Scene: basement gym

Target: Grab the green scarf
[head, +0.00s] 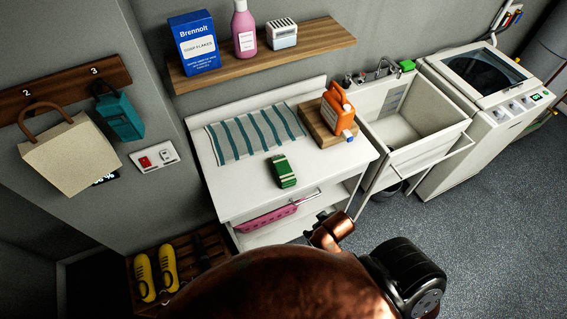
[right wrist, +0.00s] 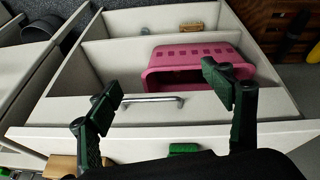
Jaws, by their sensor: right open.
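The green scarf (head: 283,171) is a small folded bundle with pale stripes. It lies on the white table top near its front edge, in front of a striped cloth. In the right wrist view part of the scarf (right wrist: 185,149) shows at the bottom, beyond the table's edge line. My right gripper (right wrist: 165,93) is open and empty, its two dark green fingers wide apart in front of the table's front side. The scarf is not between the fingertips. In the head view my copper arm covers the bottom middle and I cannot make out the right fingers. My left gripper is not in view.
A striped cloth (head: 255,133) lies behind the scarf. An orange jug (head: 337,107) stands on a wooden board (head: 315,124) to the right. A metal bar (right wrist: 150,99) and a pink basket (right wrist: 190,62) are at the table's front. A sink (head: 405,125) stands right of the table.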

